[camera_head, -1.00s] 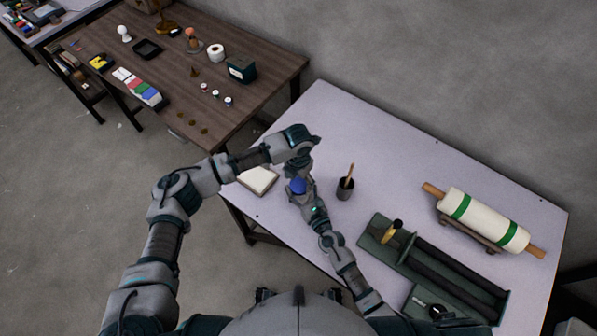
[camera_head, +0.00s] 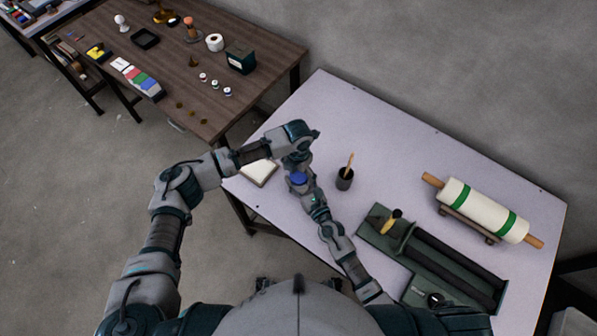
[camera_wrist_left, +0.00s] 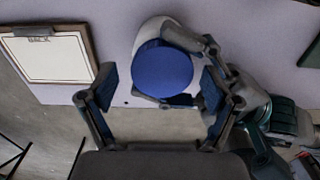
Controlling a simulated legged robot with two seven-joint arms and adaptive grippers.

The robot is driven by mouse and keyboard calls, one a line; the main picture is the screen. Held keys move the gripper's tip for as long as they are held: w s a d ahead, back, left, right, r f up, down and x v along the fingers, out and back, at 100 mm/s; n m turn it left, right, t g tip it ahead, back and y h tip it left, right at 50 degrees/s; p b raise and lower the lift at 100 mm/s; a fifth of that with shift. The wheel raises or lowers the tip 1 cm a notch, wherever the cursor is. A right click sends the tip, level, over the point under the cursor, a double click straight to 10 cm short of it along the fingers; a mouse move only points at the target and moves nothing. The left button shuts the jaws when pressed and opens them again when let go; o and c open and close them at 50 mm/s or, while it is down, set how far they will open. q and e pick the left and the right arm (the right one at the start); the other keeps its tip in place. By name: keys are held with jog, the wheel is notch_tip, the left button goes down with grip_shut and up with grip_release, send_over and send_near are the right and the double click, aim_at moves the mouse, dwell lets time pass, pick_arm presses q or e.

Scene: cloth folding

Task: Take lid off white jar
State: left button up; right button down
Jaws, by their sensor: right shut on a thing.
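The white jar (camera_wrist_left: 149,36) with its round blue lid (camera_wrist_left: 163,71) shows in the left wrist view; most of the jar is hidden behind the lid. The lid also shows in the head view (camera_head: 298,179), between my two hands. My right gripper (camera_wrist_left: 200,62) is shut around the jar's side, just under the lid. My left gripper (camera_wrist_left: 158,88) is open, one finger on each side of the lid with a clear gap on the left and a smaller one on the right. The lid sits on the jar.
The pale table (camera_head: 420,140) holds a framed card (camera_head: 258,172), a dark cup (camera_head: 345,179) with a wooden stick, a green tray (camera_head: 400,262) and a white roller with green bands (camera_head: 484,210). A brown table (camera_head: 250,27) with small objects stands behind left.

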pick_arm(q)
jog(key=shift+r, duration=0.1)
pick_arm(e)
jog(key=shift+f, duration=0.2)
pick_arm(q)
notch_tip(320, 180, up, 4)
jog(key=shift+f, duration=0.1)
jog(key=shift+r, duration=0.35)
jog(key=shift+c, duration=1.4)
notch_tip(320, 180, up, 3)
notch_tip(320, 180, down, 8)
jog(key=shift+s+r, duration=0.1)
jog(key=c, duration=1)
jog(key=o, duration=1.3)
jog(key=shift+r, duration=0.1)
